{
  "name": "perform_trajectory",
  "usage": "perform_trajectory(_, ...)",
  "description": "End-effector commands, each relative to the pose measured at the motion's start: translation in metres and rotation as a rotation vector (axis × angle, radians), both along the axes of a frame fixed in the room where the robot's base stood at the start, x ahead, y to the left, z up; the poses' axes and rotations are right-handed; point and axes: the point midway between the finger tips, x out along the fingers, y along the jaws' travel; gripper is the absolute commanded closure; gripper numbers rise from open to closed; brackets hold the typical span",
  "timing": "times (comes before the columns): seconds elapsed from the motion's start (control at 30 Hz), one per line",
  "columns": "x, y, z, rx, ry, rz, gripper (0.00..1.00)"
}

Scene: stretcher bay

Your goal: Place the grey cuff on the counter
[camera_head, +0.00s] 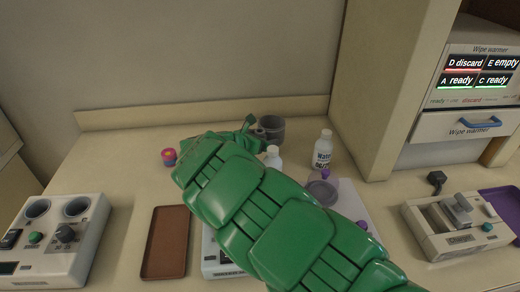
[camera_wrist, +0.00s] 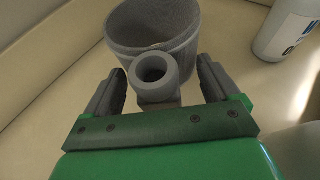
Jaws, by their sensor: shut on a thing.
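The grey cuff (camera_head: 272,128) is a wide round ring or cup shape with a short hollow stub on its side. It is at the back of the counter (camera_head: 110,165), left of a water bottle. In the wrist view the cuff (camera_wrist: 155,32) is straight ahead, its stub between the two fingers. My gripper (camera_wrist: 160,85) is shut on the cuff by this stub. In the head view my gripper (camera_head: 256,130) reaches it from the left, partly hidden by my green arm. I cannot tell whether the cuff touches the counter or hangs just above it.
A white bottle (camera_head: 323,150) stands right of the cuff, a smaller one (camera_head: 273,157) in front. The back-left counter is mostly clear; a wall panel rises right.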

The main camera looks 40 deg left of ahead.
Motion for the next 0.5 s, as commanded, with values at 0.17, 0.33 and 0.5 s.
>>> perform_trajectory(0.17,0.001,0.0,-0.013,0.001,-0.001,0.0,0.48)
perform_trajectory(0.33,0.0,0.0,-0.035,0.001,-0.002,0.0,0.48)
perform_trajectory(0.5,0.0,0.0,-0.042,0.002,-0.001,-0.001,0.48)
